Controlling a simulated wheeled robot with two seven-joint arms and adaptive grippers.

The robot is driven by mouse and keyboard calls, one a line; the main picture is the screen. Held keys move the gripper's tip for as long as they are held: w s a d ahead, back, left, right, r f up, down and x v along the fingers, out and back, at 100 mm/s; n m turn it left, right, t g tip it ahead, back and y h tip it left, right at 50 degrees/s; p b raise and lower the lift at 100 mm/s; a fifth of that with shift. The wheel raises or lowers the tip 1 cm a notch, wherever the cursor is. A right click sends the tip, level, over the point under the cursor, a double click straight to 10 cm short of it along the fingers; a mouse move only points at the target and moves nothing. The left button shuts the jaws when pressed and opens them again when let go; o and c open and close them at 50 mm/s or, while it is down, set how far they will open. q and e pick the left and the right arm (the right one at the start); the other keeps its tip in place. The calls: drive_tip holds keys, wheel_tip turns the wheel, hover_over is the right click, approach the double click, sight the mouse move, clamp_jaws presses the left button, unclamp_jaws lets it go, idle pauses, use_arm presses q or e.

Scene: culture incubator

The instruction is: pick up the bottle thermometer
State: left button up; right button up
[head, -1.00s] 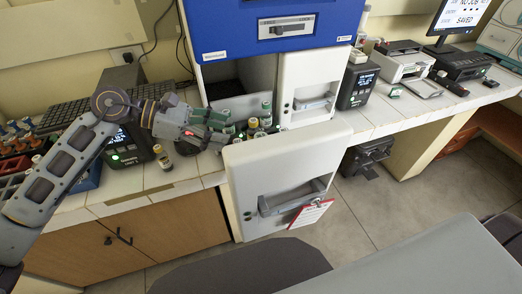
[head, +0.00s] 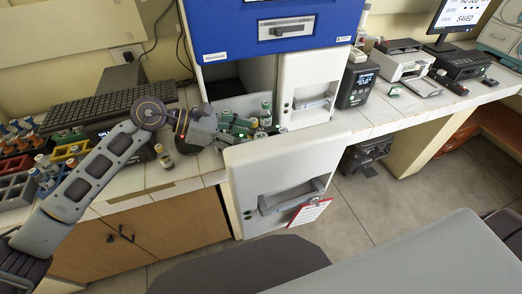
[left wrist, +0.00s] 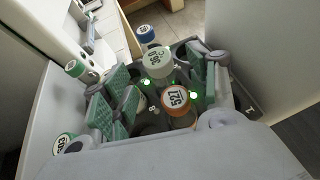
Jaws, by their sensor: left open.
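My left gripper (head: 240,127) is open at the front of the blue-and-white incubator's opening, among capped bottles. In the left wrist view its green-padded fingers (left wrist: 158,88) stand on both sides of a bottle with a pale, numbered cap (left wrist: 158,61) and one with an orange cap (left wrist: 176,97). A blue-capped bottle (left wrist: 146,33) stands beyond them. I cannot tell for certain which of these is the bottle thermometer. The bottles' lower parts are hidden. My right gripper is not in view.
A small amber bottle (head: 164,157) stands on the counter left of the opening. A dark device (head: 358,86) stands to the right.

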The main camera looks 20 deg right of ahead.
sight(257, 136)
use_arm(q)
drive_tip(key=p+x, duration=0.1)
drive_tip(key=x, duration=0.3)
drive_tip(key=shift+d+r+p, duration=0.35)
drive_tip(key=shift+d+f, duration=0.25)
drive_tip(key=shift+d, duration=0.15)
drive_tip(key=shift+c, duration=0.3)
drive_tip(key=c, duration=0.5)
clamp_jaws()
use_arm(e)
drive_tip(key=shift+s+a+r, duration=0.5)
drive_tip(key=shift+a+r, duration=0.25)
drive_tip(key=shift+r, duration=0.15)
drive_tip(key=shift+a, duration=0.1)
